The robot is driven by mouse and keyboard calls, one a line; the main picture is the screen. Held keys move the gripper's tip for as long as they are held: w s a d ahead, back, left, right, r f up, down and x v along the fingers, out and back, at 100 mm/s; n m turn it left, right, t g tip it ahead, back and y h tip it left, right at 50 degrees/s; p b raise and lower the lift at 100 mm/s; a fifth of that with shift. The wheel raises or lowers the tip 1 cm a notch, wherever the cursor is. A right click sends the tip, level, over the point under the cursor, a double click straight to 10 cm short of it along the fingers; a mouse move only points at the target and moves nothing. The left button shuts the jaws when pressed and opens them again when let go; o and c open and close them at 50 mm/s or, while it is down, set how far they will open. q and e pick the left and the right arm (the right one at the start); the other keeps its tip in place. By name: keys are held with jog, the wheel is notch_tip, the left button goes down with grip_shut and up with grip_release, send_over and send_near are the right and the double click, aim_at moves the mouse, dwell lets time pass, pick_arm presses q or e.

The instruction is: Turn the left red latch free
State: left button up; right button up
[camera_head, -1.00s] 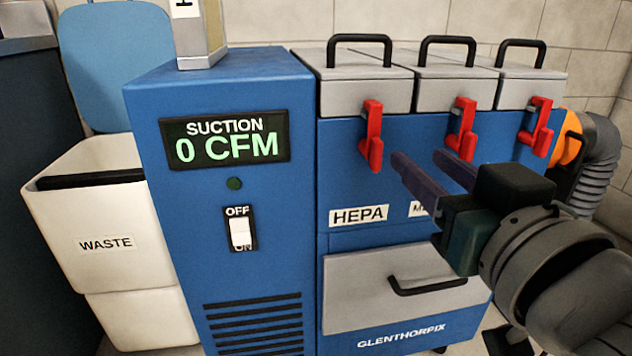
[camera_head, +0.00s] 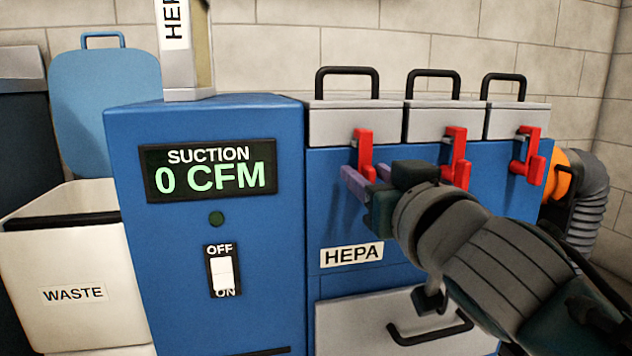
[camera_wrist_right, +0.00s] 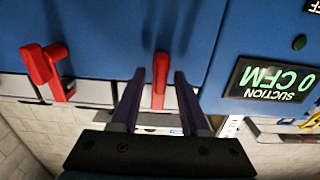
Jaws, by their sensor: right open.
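The left red latch (camera_head: 364,148) is on the front of the leftmost grey lid of the blue unit. Its lower part is partly hidden by my right gripper (camera_head: 362,182) in the head view. In the right wrist view, which is upside down, the latch (camera_wrist_right: 160,78) lies between the two purple fingers of the right gripper (camera_wrist_right: 159,76). The fingers are open on either side of it, with gaps visible, so they do not appear to grip it. My left gripper is in neither view.
The middle red latch (camera_head: 456,152) is close to my right gripper's body, and the right red latch (camera_head: 528,155) is farther right. Black handles stand on the lids. The suction display (camera_head: 210,170) reads 0 CFM. A white waste bin (camera_head: 75,270) stands at left.

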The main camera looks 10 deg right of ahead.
jog(key=shift+w, duration=0.1)
jog(key=shift+c, duration=0.2)
grip_shut()
dwell(0.4)
